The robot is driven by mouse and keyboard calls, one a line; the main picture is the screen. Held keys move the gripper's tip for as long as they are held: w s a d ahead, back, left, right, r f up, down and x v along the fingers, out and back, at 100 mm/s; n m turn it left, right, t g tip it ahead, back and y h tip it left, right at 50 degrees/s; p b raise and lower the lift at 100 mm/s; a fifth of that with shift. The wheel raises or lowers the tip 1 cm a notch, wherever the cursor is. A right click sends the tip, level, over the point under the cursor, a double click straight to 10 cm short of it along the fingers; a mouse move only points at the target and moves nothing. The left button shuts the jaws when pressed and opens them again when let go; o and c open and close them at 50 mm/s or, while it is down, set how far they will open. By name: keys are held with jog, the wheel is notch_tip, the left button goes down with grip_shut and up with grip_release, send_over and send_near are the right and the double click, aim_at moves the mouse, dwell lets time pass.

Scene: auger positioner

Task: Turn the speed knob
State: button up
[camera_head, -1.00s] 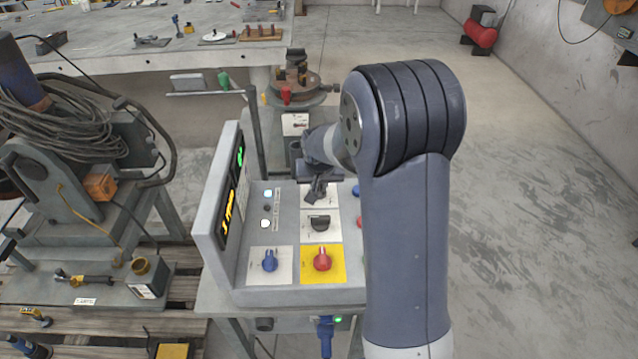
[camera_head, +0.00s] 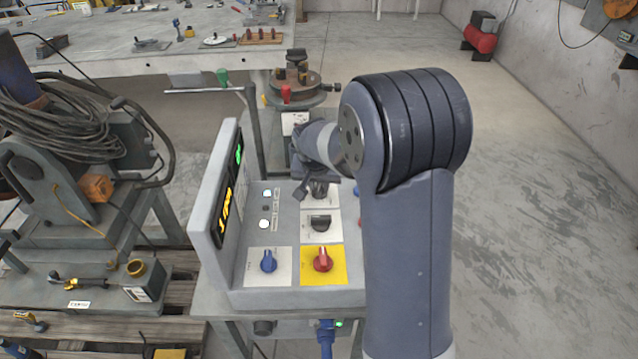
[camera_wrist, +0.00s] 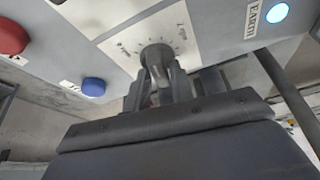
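A grey control box (camera_head: 285,298) carries several knobs. The top knob (camera_head: 320,190) sits on a white plate with dial marks and a small pointer scale. In the wrist view this round grey knob (camera_wrist: 157,57) is just ahead of my fingertips, in line with the space between them. My gripper (camera_head: 303,185) is above and left of that knob in the head view, and in the wrist view (camera_wrist: 157,85) its two fingers stand apart. Contact with the knob cannot be told. The plate's lettering is too small to identify the speed knob surely.
A black knob (camera_head: 320,223), a blue knob (camera_head: 268,261) and a red knob (camera_head: 323,260) on yellow are lower on the box. An upright display panel (camera_head: 213,225) stands at its left. A post (camera_head: 254,135) and a round fixture (camera_head: 296,84) stand behind.

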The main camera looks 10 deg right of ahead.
jog(key=shift+o, duration=1.4)
jog(key=v, duration=1)
jog(key=shift+r+b, duration=0.3)
jog(key=shift+r, duration=0.1)
jog(key=shift+f, duration=0.1)
jog(key=x, duration=1)
jog(key=shift+s+f+p, duration=0.1)
jog(key=shift+f+p, duration=0.05)
jog(key=shift+p, duration=0.15)
jog(key=shift+f, duration=0.15)
jog(key=shift+n+p, duration=0.3)
jog(key=shift+p, duration=0.2)
